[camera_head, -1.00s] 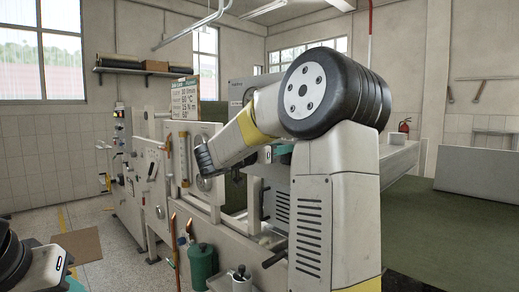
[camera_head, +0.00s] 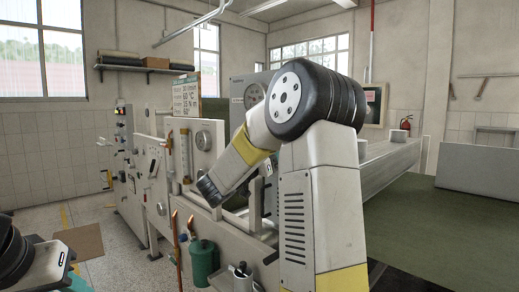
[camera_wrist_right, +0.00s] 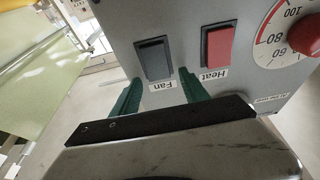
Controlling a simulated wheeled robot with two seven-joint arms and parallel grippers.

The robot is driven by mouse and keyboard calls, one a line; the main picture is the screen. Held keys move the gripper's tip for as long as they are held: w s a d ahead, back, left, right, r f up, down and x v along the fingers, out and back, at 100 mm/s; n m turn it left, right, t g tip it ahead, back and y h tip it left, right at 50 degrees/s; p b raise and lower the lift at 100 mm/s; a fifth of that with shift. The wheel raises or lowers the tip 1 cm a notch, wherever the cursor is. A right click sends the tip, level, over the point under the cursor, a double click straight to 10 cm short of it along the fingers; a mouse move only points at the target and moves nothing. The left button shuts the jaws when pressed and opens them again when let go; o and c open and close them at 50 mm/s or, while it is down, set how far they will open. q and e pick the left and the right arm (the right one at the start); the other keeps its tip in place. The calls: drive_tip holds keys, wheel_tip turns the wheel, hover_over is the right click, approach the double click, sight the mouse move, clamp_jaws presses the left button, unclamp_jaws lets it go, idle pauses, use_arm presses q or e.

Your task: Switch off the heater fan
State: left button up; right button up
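In the right wrist view, a dark grey rocker switch (camera_wrist_right: 154,60) labelled "Fan" sits on a grey panel (camera_wrist_right: 188,18). Beside it is a red rocker switch (camera_wrist_right: 216,46) labelled "Heat". My right gripper (camera_wrist_right: 159,76) is open and empty, its two green fingers spread apart. Its tips reach to either side of the fan switch's lower end; I cannot tell whether they touch the panel. Which way each switch is tipped is unclear. In the head view my right arm blocks part of the machine and its gripper does not show.
A dial with a red knob (camera_wrist_right: 305,36) is right of the heat switch. In the head view, the machine (camera_head: 130,180) stands ahead, with a green canister (camera_head: 203,262) low on its front. A green surface (camera_head: 430,225) extends right. Open floor lies at left.

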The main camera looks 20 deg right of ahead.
drive_tip(key=v, duration=0.7)
drive_tip(key=shift+a, duration=0.35)
drive_tip(key=shift+s+f, duration=0.15)
